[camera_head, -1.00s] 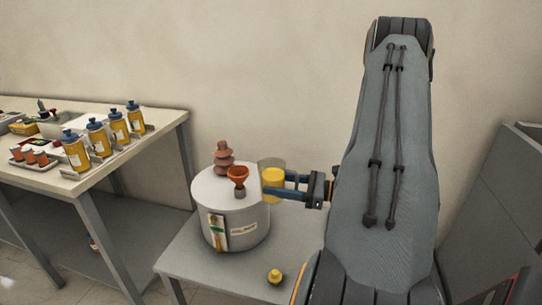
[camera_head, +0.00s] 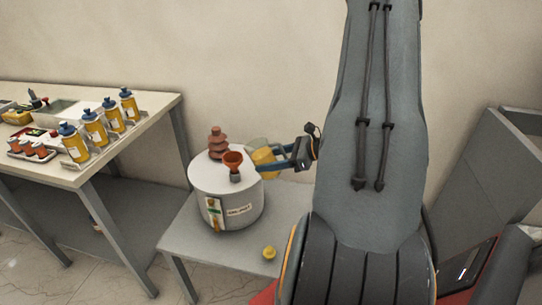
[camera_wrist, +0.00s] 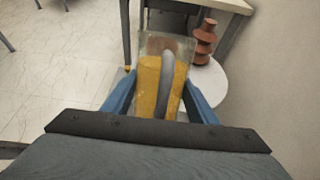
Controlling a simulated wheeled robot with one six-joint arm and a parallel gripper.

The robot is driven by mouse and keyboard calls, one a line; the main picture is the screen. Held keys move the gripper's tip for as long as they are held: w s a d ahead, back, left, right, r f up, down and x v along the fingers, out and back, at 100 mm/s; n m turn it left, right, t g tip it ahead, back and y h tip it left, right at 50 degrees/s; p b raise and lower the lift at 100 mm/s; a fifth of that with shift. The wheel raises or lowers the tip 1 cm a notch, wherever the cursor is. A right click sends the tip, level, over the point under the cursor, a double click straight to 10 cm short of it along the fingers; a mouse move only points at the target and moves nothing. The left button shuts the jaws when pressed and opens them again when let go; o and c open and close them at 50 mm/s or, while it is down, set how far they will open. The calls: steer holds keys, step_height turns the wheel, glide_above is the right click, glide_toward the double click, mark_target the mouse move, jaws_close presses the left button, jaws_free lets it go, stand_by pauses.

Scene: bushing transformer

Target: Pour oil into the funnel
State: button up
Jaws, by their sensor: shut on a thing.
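My gripper (camera_head: 283,167) is shut on a clear container of yellow oil (camera_head: 263,158) just right of the grey drum-shaped transformer (camera_head: 241,208). The container is tilted, its top leaning left toward the funnel. In the wrist view the oil container (camera_wrist: 149,84), with its grey handle, sits between my blue fingers (camera_wrist: 160,98). The orange-brown funnel (camera_head: 233,160) stands on the transformer's top, beside a stacked brown bushing (camera_head: 217,142). The bushing also shows in the wrist view (camera_wrist: 205,42). The funnel is hidden there. I cannot see any oil flowing.
A small yellow cap (camera_head: 269,253) lies on the grey table (camera_head: 183,235), front right of the transformer. A workbench (camera_head: 158,107) at the left holds several yellow bottles with blue caps (camera_head: 96,126). A wall stands close behind.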

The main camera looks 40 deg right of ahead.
mark_target(263, 148)
steer(key=shift+w+a+r+g+h+p, duration=0.25)
steer(key=shift+r+g+h+p, duration=0.25)
steer(key=shift+p, duration=0.4)
steer(key=shift+w+a+r+g+h+p, duration=0.2)
steer(key=shift+r+g+h+p, duration=0.15)
steer(key=shift+r+p, duration=0.35)
steer(key=shift+w+a+r+g+h+p, duration=0.2)
steer(key=shift+g+p, duration=0.25)
steer(key=shift+p, duration=0.45)
steer(key=shift+d+f, duration=0.1)
steer(key=shift+r+g+h+p, duration=0.85)
steer(key=shift+r+g+p, duration=0.2)
steer(key=shift+p, duration=1.4)
stand_by(2.9)
